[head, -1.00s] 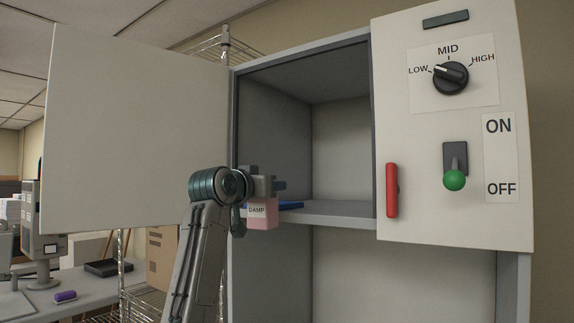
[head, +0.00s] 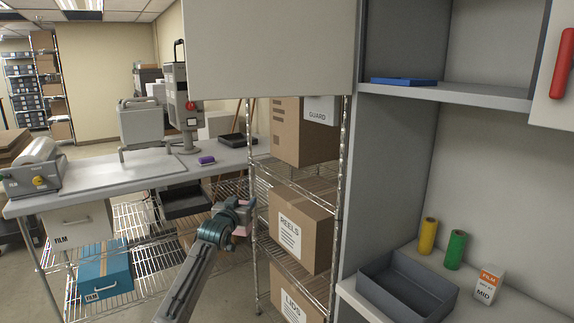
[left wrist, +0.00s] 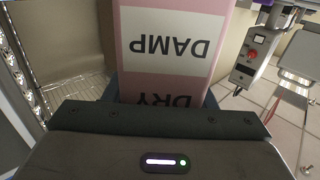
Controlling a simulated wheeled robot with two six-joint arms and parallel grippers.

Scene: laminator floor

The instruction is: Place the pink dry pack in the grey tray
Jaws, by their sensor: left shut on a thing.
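The pink dry pack (left wrist: 172,80) is held in my left gripper (head: 245,213); its white label reads DAMP and DRY upside down in the left wrist view. In the head view only a small pink part of the pack (head: 241,231) shows behind the gripper. My left gripper is shut on the pack, in front of the wire rack and left of the cabinet. The empty grey tray (head: 408,289) sits on the cabinet's lower surface at the lower right, apart from the gripper. My right gripper is not in view.
A blue flat item (head: 404,81) lies on the upper shelf. The wire rack (head: 344,150) with cartons and the cabinet side wall stand between gripper and tray.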

